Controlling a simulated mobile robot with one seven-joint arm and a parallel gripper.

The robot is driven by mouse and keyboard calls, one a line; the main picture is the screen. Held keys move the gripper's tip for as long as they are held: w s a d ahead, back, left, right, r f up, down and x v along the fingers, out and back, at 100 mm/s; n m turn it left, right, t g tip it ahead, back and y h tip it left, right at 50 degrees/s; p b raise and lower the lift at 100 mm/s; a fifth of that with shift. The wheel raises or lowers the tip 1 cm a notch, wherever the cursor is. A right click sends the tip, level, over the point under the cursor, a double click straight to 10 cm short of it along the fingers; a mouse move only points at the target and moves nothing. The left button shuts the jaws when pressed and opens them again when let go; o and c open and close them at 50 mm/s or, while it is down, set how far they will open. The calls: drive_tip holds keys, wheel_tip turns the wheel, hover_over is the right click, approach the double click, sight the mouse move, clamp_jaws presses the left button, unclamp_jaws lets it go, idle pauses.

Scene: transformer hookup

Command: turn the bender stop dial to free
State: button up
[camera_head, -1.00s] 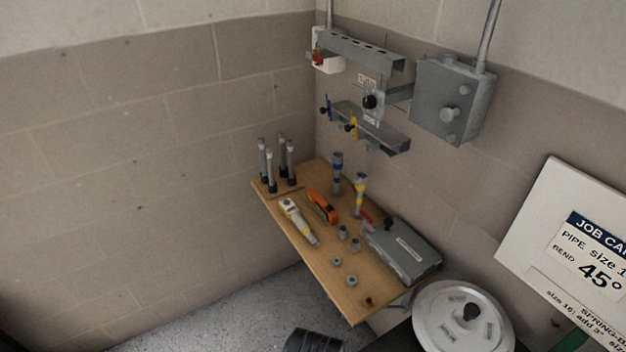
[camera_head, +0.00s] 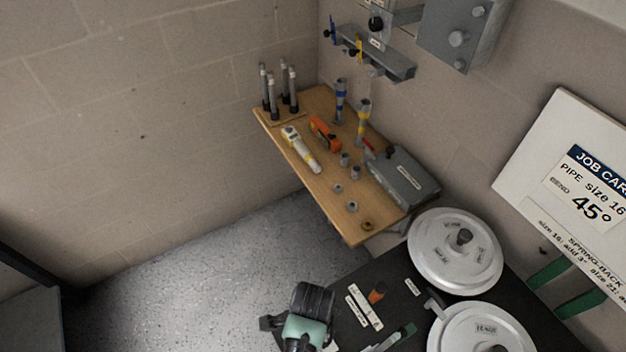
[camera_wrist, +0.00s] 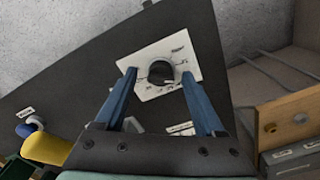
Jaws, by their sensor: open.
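The stop dial (camera_wrist: 160,72) shows in the wrist view as a dark round knob on a white plate with printed markings, on a dark top. The markings are too small to read, so its setting cannot be told. My gripper (camera_wrist: 159,76) is open, with one blue finger on each side of the knob and a gap to it on both sides. I cannot tell how far above the plate the fingertips are. In the head view my wrist is at the bottom centre, and the dial cannot be made out there.
The dark bender top (camera_head: 385,262) carries two grey discs (camera_head: 430,245) with knobs, white labels and a small orange piece (camera_head: 377,293). A wooden shelf (camera_head: 325,205) with tools and a grey box (camera_head: 405,178) stands behind. A job card board (camera_head: 530,130) is at right.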

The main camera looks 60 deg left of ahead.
clamp_jaws()
idle(0.4)
drive_tip(key=shift+n, duration=0.3)
drive_tip(key=shift+r+n+p, duration=0.1)
drive_tip(key=shift+n+p, duration=0.75)
drive_tip(key=shift+n, duration=0.05)
drive_tip(key=n+p, duration=0.1)
drive_tip(key=n, duration=0.2)
drive_tip(key=shift+n+p, duration=0.3)
drive_tip(key=n+p, duration=0.1)
drive_tip(key=n, duration=0.4)
drive_tip(key=shift+n+p, duration=0.3)
drive_tip(key=shift+p, duration=0.1)
